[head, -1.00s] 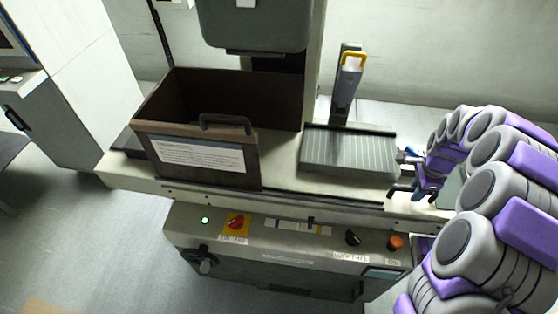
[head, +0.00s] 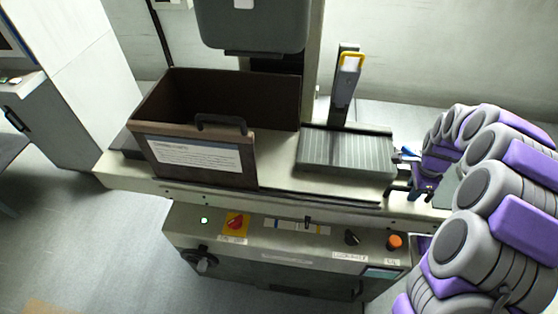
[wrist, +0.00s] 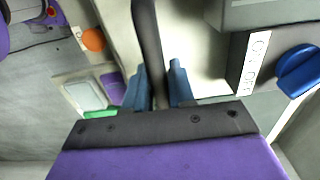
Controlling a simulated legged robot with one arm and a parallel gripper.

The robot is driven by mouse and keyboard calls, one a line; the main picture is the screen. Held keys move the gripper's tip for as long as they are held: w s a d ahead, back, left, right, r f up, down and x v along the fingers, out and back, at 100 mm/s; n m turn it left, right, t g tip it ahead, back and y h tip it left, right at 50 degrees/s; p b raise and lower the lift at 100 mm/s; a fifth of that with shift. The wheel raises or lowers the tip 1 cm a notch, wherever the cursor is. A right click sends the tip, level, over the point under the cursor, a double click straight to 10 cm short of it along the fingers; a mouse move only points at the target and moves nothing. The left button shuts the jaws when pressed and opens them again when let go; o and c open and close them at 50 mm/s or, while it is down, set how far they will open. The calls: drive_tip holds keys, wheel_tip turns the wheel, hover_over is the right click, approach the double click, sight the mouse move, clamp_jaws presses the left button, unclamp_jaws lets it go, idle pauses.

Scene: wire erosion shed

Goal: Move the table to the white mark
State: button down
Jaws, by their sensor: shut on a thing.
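The table (head: 278,160) is the long pale bed of a machine in the head view. It carries a brown box and a grey ribbed plate. A small black pointer (head: 307,218) at its front edge stands over the right half of a marked strip (head: 285,226) on the panel below. The strip has pale, blue and yellowish parts; I cannot tell exactly which one the pointer meets. My gripper (head: 424,190) is at the table's right end. In the wrist view its blue fingers (wrist: 158,85) are shut on a dark bar handle (wrist: 146,35).
The brown box (head: 205,178) stands on the table's left part, below the machine head (head: 253,28). The ribbed plate (head: 347,150) lies right of it. A blue on/off knob (wrist: 298,66) is close to my gripper. The panel has a red switch (head: 236,222) and orange button (head: 394,242).

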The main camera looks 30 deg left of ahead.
sight(404, 187)
drive_tip(key=shift+s+a, duration=0.25)
drive_tip(key=shift+a, duration=0.55)
drive_tip(key=shift+s+a, duration=0.2)
drive_tip(key=shift+a, duration=0.55)
drive_tip(key=shift+c, duration=0.4)
unclamp_jaws()
drive_tip(key=shift+r+p, duration=0.1)
drive_tip(key=shift+p, duration=0.2)
drive_tip(key=shift+r+p, duration=1.45)
drive_tip(key=shift+r, duration=2.45)
